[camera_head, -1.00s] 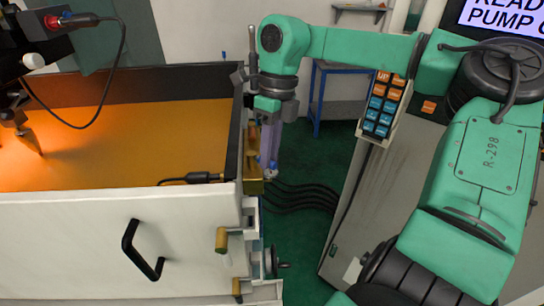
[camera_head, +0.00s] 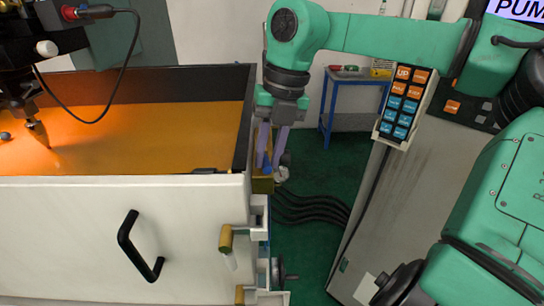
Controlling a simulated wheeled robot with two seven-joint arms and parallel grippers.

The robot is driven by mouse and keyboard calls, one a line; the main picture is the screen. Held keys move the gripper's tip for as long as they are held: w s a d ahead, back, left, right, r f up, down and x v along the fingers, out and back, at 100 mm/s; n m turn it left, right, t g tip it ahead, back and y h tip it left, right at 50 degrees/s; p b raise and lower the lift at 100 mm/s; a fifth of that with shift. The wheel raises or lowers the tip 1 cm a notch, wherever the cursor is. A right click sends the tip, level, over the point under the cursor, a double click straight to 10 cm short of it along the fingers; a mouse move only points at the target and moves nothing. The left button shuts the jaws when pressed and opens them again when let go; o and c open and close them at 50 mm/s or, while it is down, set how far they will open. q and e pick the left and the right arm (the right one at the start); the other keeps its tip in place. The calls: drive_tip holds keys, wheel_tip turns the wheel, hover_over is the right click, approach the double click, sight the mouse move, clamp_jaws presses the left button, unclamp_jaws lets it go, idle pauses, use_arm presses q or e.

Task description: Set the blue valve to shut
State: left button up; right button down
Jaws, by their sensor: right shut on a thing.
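The blue valve's handle (camera_head: 266,163) is a small blue piece at the right end of the white tank's front, above a brass block (camera_head: 262,185). My right gripper (camera_head: 271,162) reaches down over it from above. Its pale violet fingers stand on either side of the blue piece and are shut on it. The fingers and wrist hide part of the valve, so I cannot read its setting. My left gripper is not in view.
The white tank (camera_head: 80,235) with a black handle (camera_head: 137,247) fills the left. Brass-coloured handles (camera_head: 226,238) stick out below the valve. Black hoses (camera_head: 310,208) run right to a grey cabinet. A button panel (camera_head: 404,103) hangs near my right arm.

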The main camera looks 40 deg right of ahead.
drive_tip(key=shift+m, duration=0.3)
drive_tip(key=c, duration=0.8)
unclamp_jaws()
drive_tip(key=shift+w, duration=0.1)
drive_tip(key=shift+o, duration=0.2)
drive_tip(key=shift+d, duration=0.1)
